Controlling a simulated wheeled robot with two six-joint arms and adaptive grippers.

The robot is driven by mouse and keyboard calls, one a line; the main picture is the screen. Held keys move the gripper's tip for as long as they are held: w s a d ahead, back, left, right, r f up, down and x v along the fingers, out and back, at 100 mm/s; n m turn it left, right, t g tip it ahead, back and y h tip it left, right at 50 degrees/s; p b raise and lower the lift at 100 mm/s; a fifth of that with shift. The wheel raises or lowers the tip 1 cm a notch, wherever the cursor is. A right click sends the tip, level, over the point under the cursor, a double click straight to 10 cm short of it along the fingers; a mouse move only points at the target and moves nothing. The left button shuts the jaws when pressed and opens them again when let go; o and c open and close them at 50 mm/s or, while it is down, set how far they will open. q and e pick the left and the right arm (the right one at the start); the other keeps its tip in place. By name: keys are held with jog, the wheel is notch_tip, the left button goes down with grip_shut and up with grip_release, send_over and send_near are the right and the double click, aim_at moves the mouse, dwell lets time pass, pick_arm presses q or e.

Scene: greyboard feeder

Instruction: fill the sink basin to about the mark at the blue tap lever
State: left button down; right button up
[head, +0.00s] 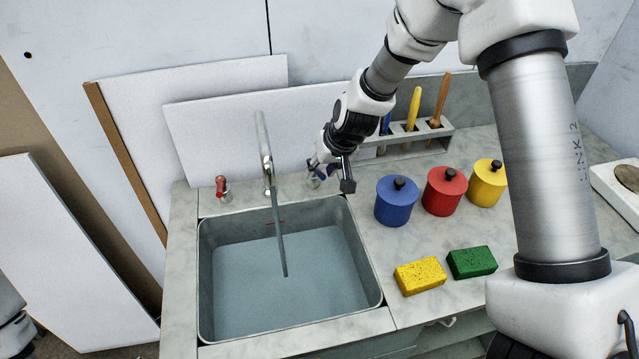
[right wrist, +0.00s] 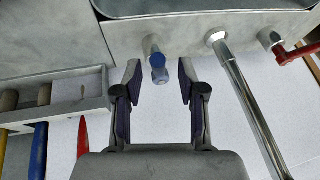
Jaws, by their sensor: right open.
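The metal sink basin (head: 204,270) holds grey-blue water (head: 250,285). A stream runs into it from the tap spout (head: 264,150), which also shows in the right wrist view (right wrist: 250,105). The blue tap lever (right wrist: 157,62) lies between the open fingers of my right gripper (right wrist: 159,75), with gaps on both sides. In the head view the right gripper (head: 333,174) is at the basin's back right corner and largely hides that lever. My left gripper is not in view.
A red tap lever (head: 221,186) stands left of the spout. Blue (head: 396,204), red (head: 443,194) and yellow (head: 487,186) lidded pots stand on the counter right of the basin. Yellow (head: 420,277) and green (head: 472,263) sponges lie in front. A tool rack (head: 418,138) is behind.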

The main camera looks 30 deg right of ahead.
jog(key=shift+w+f, duration=0.2)
jog(key=shift+f, duration=0.5)
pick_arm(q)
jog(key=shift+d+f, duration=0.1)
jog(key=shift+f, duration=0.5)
pick_arm(e)
jog(key=shift+r, duration=0.1)
grip_shut()
pick_arm(q)
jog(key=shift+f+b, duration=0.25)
jog(key=shift+b, duration=0.15)
